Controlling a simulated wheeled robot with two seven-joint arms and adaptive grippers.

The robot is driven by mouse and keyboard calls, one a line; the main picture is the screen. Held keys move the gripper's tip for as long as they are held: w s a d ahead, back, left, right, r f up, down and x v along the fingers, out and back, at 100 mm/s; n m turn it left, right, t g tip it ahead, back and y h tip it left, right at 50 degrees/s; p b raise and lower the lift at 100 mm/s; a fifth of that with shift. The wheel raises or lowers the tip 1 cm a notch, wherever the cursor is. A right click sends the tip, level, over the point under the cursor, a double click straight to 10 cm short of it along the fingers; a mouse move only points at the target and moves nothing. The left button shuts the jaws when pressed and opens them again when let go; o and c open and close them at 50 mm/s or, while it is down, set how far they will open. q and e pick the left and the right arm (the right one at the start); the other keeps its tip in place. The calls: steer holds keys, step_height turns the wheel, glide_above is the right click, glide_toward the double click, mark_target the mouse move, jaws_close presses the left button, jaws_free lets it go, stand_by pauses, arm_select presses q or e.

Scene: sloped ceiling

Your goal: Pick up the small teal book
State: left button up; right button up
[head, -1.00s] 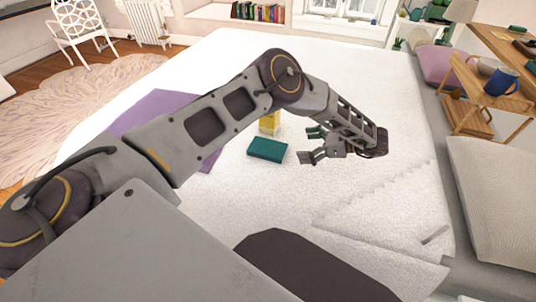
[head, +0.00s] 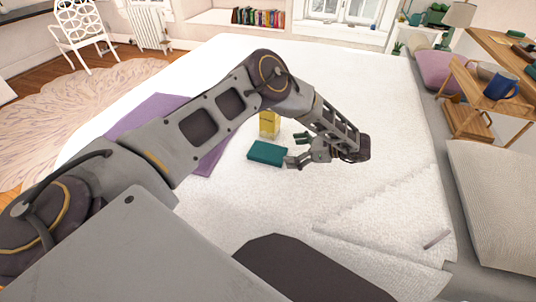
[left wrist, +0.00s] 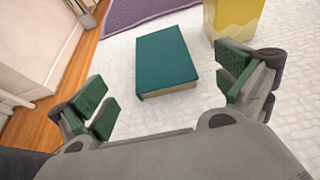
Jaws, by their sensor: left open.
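The small teal book (head: 267,153) lies flat on the white bed cover. It also shows in the left wrist view (left wrist: 165,57), ahead of the fingertips and roughly between them. My left gripper (head: 296,149) is open and empty, just to the right of the book in the head view. Its green finger pads show in the left wrist view (left wrist: 168,92), spread wide on either side. I cannot tell whether a finger touches the book. My right gripper is not in view.
A yellow box (head: 269,124) stands on the bed just behind the book. A purple cloth (head: 150,115) lies to the left, partly behind my arm. A small grey stick-like thing (head: 436,239) lies at the bed's right. The cover around the book's front is clear.

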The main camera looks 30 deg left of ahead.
mark_target(283, 155)
arm_select(q)
steer(key=shift+x, duration=1.15)
steer(key=shift+a+f, duration=0.15)
steer(key=shift+a, duration=0.2)
steer(key=shift+s+a+f, duration=0.1)
steer(key=shift+s+a, duration=0.05)
steer(key=shift+a, duration=0.15)
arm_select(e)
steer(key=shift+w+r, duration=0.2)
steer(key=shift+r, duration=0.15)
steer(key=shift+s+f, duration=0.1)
